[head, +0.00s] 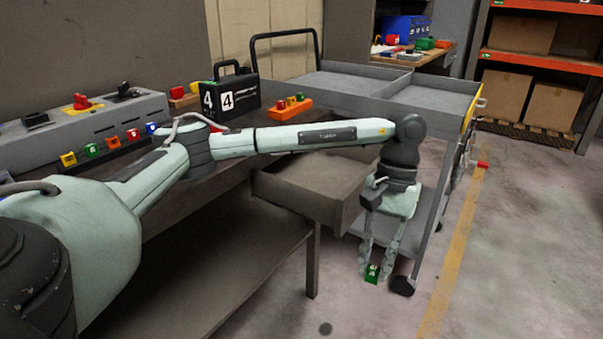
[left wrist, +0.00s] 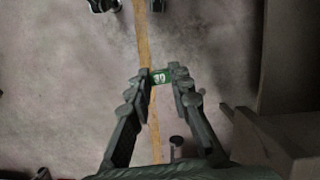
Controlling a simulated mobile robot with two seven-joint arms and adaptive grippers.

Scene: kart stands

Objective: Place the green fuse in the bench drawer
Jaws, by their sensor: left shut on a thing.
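The green fuse (head: 372,273) is a small green block with a white mark, held between the fingertips of my left gripper (head: 374,268). The fuse also shows in the left wrist view (left wrist: 160,77), between the two fingertips of the left gripper (left wrist: 161,78). The gripper points down and hangs over the floor, to the right of the open bench drawer and lower than it in the head view. The bench drawer (head: 306,198) is pulled out from the bench; its inside is partly hidden by my left arm. My right gripper is not in view.
The bench (head: 215,282) carries a grey panel with several coloured fuses, a black box (head: 229,94) marked 4 and an orange block (head: 289,110) with small pieces. A grey cart (head: 410,95) stands close behind the drawer. Open floor (head: 530,230) lies to the right.

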